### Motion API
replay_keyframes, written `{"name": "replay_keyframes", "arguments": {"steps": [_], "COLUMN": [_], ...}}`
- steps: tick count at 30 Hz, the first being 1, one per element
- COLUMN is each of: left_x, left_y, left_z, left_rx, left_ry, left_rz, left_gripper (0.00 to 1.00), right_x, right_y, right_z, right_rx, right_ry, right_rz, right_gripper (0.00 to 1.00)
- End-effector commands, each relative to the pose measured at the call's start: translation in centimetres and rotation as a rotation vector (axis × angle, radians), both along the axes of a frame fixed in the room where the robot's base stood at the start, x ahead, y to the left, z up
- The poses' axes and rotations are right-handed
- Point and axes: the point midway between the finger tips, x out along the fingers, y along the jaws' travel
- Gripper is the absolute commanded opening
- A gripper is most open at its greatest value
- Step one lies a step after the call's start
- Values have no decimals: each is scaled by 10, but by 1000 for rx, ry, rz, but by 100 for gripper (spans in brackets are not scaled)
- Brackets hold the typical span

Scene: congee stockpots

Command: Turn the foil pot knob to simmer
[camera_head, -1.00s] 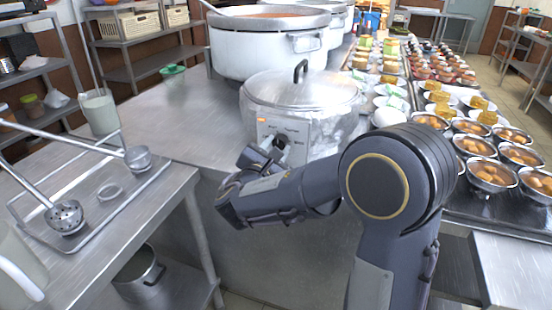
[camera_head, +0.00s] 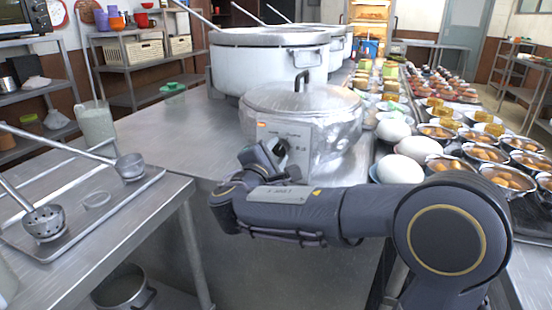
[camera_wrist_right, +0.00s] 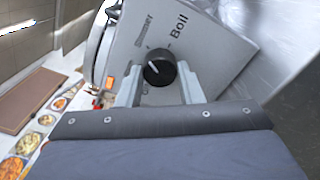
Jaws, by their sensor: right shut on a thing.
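The foil pot (camera_head: 335,125), a lidded pot wrapped in shiny foil with a pale front control panel (camera_head: 300,138), stands at the front edge of the steel counter. Its round black knob (camera_wrist_right: 159,70) shows in the right wrist view, with a white mark on it. "Simmer" and "Boil" are printed above the knob on the panel. The mark seems to tilt toward the upper left, on the Simmer side. My right gripper (camera_wrist_right: 160,80) is shut on the knob, one pale finger on each side; in the head view it mostly hides the knob. My left gripper is not in view.
A large white stockpot (camera_head: 268,65) stands behind the foil pot. White round lidded bowls (camera_head: 420,148) and several bowls of food crowd the right. A steel side table (camera_head: 110,215) with a rack, ladle and strainer stands at the left.

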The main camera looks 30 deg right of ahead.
Motion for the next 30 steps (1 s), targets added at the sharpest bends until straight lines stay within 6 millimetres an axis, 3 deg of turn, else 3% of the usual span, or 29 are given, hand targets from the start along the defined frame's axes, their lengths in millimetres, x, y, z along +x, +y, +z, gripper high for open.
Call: {"name": "replay_keyframes", "arguments": {"steps": [11, 12, 17, 26, 30], "left_x": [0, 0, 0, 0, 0], "left_y": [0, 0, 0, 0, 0], "left_z": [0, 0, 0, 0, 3], "left_rx": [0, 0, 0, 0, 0], "left_ry": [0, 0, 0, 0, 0], "left_rz": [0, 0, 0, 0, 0], "left_gripper": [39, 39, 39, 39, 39], "right_x": [0, 0, 0, -1, -10], "right_y": [0, 0, 0, 2, 13], "right_z": [0, 0, 0, 0, 1], "right_rx": [4, 4, 4, 3, 4], "right_ry": [-3, -3, -2, -3, -2], "right_rz": [0, 0, 0, 1, 3], "right_gripper": [10, 34, 55, 55, 55]}}
